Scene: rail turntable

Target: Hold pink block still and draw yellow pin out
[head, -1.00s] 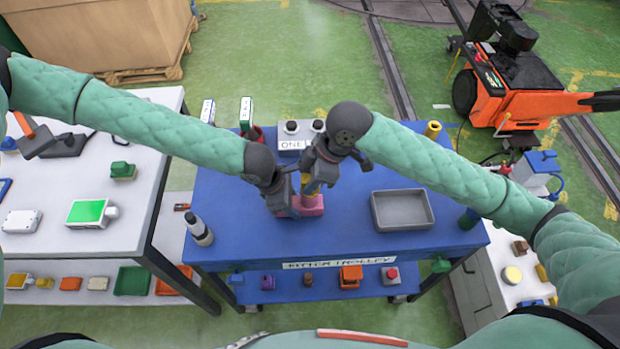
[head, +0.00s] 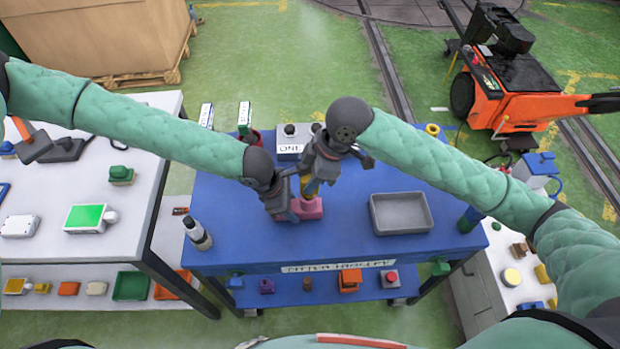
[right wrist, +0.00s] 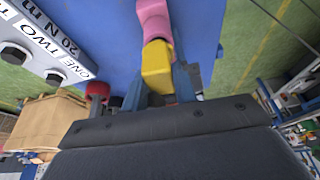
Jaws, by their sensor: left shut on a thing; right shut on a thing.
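The pink block (head: 312,210) sits on the blue table, in the middle near its front. My left gripper (head: 292,212) is shut on the block from its left side and hides part of it. The yellow pin (head: 307,184) stands above the block and is mostly hidden by my right gripper (head: 311,188), which is shut on it. In the right wrist view the yellow pin (right wrist: 157,66) lies between the fingers of the right gripper (right wrist: 158,80), with the pink block (right wrist: 154,18) just beyond it. How deep the pin sits in the block is hidden.
A grey tray (head: 401,232) lies to the right on the blue table (head: 345,245). A grey box labelled ONE (head: 290,148) stands behind the grippers. A black-and-white bottle (head: 197,233) stands at the front left corner. A yellow ring-like part (head: 432,130) is at the back right.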

